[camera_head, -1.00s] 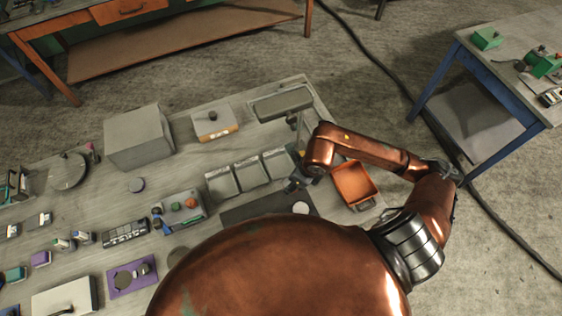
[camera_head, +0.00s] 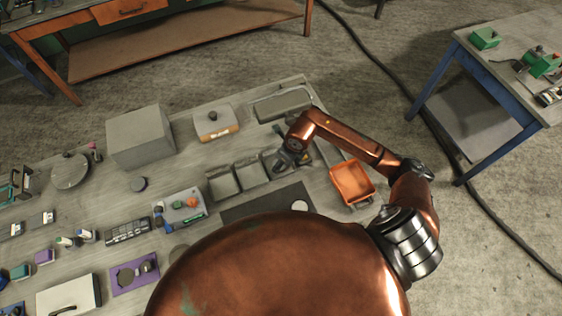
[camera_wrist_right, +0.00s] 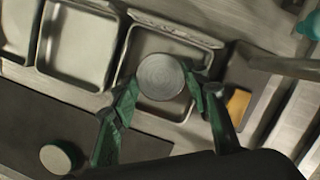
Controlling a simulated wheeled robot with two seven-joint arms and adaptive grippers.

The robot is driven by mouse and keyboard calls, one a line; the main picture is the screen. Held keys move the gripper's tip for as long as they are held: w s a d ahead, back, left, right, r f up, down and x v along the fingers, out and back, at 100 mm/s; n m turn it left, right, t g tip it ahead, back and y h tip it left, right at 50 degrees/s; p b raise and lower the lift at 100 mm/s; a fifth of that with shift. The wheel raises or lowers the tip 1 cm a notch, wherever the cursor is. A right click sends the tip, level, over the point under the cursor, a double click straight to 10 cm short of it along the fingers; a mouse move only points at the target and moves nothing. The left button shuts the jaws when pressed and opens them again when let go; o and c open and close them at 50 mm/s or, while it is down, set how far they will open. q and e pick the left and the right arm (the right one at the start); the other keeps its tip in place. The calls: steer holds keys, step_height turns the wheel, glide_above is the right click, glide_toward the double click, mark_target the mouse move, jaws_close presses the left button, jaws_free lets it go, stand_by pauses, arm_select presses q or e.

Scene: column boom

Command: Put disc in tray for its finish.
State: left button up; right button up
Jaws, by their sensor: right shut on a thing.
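My right gripper (camera_wrist_right: 164,84) is shut on a round grey metal disc (camera_wrist_right: 160,76), with a green finger at each side. The disc is over the end tray (camera_wrist_right: 135,46) of a row of three grey trays. How high it is above the tray floor I cannot tell. The middle tray (camera_wrist_right: 78,45) and the far-left tray (camera_wrist_right: 14,25) look empty in the wrist view. In the head view my right gripper (camera_head: 287,161) is at the row's right end and partly hides that tray. A second pale disc (camera_wrist_right: 60,157) lies on the dark mat (camera_wrist_right: 45,118). My left gripper is not in view.
An orange bin (camera_head: 352,183) stands right of the trays. A long grey tray (camera_head: 282,103) lies behind them, and a grey block (camera_head: 140,136) and a box with an orange front (camera_head: 213,121) stand farther left. Several small items cover the bench's left part.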

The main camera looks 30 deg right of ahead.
steer(key=o, duration=1.3)
steer(key=shift+o, duration=0.2)
steer(key=shift+r, duration=0.1)
steer(key=v, duration=0.4)
steer(key=shift+s+d+r+b, duration=0.35)
steer(key=shift+s+d, duration=0.1)
steer(key=shift+s, duration=0.15)
steer(key=s+d, duration=0.1)
steer(key=s, duration=0.2)
steer(key=s+d+b, duration=0.1)
steer(key=s+d, duration=0.1)
steer(key=s, duration=0.1)
steer(key=s+d, duration=0.2)
steer(key=s, duration=0.1)
steer(key=shift+s+d+b, duration=0.2)
steer(key=shift+b, duration=0.15)
